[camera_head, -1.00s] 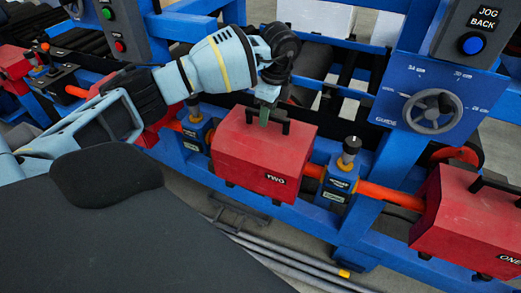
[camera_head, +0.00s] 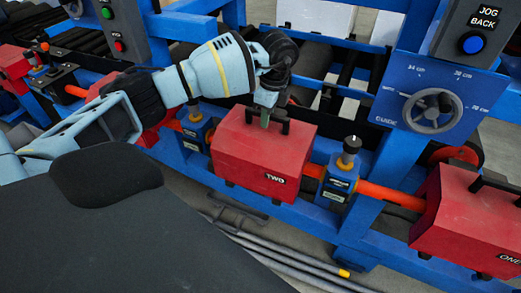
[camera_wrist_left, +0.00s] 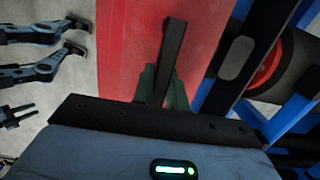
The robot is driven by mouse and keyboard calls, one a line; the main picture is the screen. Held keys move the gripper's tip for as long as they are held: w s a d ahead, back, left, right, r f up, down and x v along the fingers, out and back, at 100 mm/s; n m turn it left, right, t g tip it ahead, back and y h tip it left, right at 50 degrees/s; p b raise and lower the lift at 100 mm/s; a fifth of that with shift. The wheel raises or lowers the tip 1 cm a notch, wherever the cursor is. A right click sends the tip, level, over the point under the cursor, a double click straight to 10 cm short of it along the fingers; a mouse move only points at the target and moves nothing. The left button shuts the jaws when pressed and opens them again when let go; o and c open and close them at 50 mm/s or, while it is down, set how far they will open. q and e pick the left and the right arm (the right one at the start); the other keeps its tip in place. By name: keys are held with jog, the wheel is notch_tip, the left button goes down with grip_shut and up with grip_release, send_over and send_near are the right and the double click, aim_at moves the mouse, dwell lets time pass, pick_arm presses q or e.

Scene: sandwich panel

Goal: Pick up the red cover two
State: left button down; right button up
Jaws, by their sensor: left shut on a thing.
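The red cover two (camera_head: 262,155) is a red box-shaped cover with a "TWO" label and a black handle on top. It sits on the blue machine frame over the orange shaft. My left gripper (camera_head: 266,121) comes down from above and is shut on the black handle. In the left wrist view the green fingers of my left gripper (camera_wrist_left: 163,85) lie on either side of the black handle (camera_wrist_left: 173,45), with the red cover (camera_wrist_left: 130,60) behind. My right gripper is not in view.
Red cover one (camera_head: 468,222) is at the right. A blue bearing post (camera_head: 340,175) stands close beside cover two, with another at its left (camera_head: 195,128). A blue panel with a handwheel (camera_head: 432,108) rises behind. Metal bars (camera_head: 290,262) lie on the floor.

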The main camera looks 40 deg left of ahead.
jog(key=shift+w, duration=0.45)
pick_arm(q)
jog(key=shift+r, duration=0.15)
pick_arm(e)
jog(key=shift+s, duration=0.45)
